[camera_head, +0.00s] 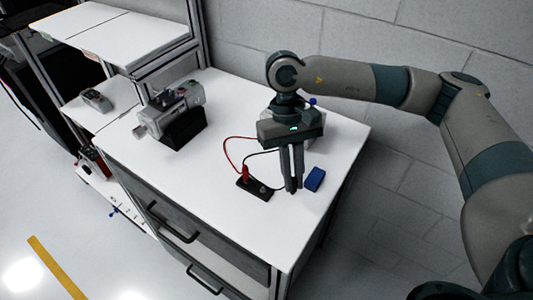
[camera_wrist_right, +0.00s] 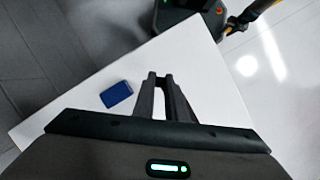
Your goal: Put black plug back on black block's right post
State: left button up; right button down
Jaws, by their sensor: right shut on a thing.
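The black block (camera_head: 255,189) lies flat on the white table, left of my right gripper. A red plug (camera_head: 246,173) stands on its left post. The right post (camera_head: 264,189) shows bare, as a small metal stub. My right gripper (camera_head: 292,188) points down just right of the block, with its fingers close together. The black cable (camera_head: 262,153) runs to these fingers, and the black plug is hidden between them. In the right wrist view the fingertips (camera_wrist_right: 160,77) show over the table, but the plug cannot be made out. My left gripper is not in view.
A blue block (camera_head: 315,179) lies close right of my right gripper, and also shows in the wrist view (camera_wrist_right: 116,95). A grey and black device (camera_head: 178,116) stands at the left back. The table (camera_head: 215,195) is clear in front of the black block.

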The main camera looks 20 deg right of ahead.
jog(key=shift+a+r+m+p, duration=0.15)
jog(key=shift+a+m+p, duration=0.15)
jog(key=shift+m+p, duration=0.15)
jog(key=w+a+r+m+t+y+p, duration=0.2)
jog(key=m+p, duration=0.3)
jog(key=m, duration=0.4)
jog(key=w+a+r+m+t+y+p, duration=0.2)
jog(key=m+p, duration=0.3)
jog(key=m, duration=0.4)
jog(key=shift+w+a+r, duration=0.15)
jog(key=shift+a, duration=0.15)
jog(key=shift+f+m, duration=0.2)
jog(key=shift+m, duration=0.05)
jog(key=shift+f+b, duration=1)
jog(key=shift+f, duration=1.25)
jog(key=shift+f+b, duration=1.15)
jog(key=shift+b, duration=0.1)
jog(key=shift+b, duration=1.25)
